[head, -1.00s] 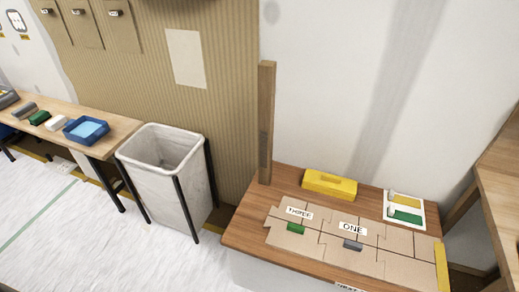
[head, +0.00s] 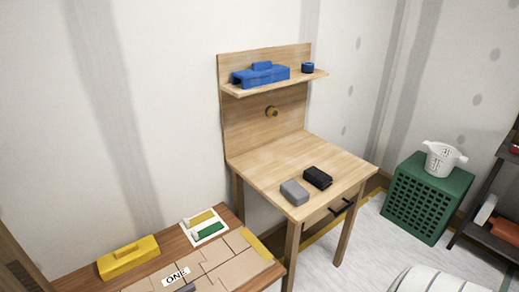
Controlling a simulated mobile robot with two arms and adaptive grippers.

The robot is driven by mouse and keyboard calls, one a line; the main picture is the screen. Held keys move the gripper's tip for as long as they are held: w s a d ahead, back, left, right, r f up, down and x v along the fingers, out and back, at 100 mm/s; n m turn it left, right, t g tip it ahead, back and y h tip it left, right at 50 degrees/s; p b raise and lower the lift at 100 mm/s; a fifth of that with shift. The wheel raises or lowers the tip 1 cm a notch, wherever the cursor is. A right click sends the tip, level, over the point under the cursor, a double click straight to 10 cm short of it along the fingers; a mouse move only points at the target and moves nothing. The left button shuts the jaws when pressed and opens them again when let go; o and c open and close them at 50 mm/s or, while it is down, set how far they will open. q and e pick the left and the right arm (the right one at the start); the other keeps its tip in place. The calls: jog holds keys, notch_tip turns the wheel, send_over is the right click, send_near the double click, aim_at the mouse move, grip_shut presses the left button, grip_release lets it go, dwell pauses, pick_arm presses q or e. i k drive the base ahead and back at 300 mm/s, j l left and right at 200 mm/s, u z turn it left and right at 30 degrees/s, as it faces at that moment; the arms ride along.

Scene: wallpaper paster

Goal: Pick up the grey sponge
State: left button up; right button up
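A grey block (head: 294,192) that looks like the grey sponge lies on the front left part of the light wooden desk (head: 335,162). A black block (head: 317,178) lies just right of it, close by. A smaller grey piece (head: 187,288) shows at the bottom edge, on the cardboard-coloured panels of the lower table; it is partly cut off. Neither of my grippers is in view.
A shelf above the desk holds a blue toolbox (head: 261,75) and a small dark blue cup (head: 308,68).

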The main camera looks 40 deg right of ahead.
aim_at(294, 192)
jog(key=z, duration=1.6)
